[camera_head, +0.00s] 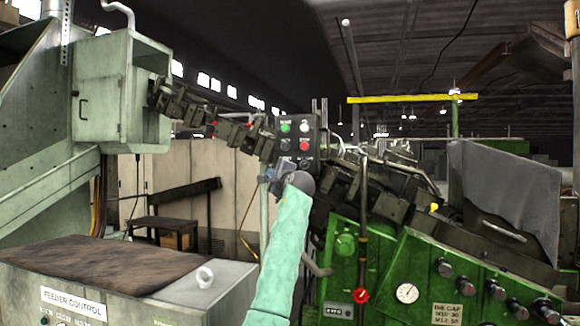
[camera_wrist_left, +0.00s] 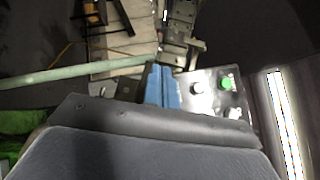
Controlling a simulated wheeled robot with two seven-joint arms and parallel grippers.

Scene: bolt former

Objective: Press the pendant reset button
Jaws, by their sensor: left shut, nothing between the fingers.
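The pendant (camera_head: 296,138) is a dark upright box with several buttons on its face: a green button (camera_head: 285,128), a white button (camera_head: 304,128), a red button (camera_head: 304,146) and dark ones lower down. Their labels are too small to read, so I cannot tell which is reset. My left gripper (camera_head: 268,173) is shut and empty, just below and left of the pendant's lower edge. In the left wrist view its blue fingers (camera_wrist_left: 161,84) lie over or beside one end of the pendant face (camera_wrist_left: 212,82), near a pale button (camera_wrist_left: 197,88). Contact cannot be told.
A green machine (camera_head: 385,265) with a red knob and a gauge stands at right. A dark chain-like feeder (camera_head: 215,122) runs down behind the pendant from a pale green cabinet (camera_head: 103,90). A feeder control box (camera_head: 200,295) stands at lower left.

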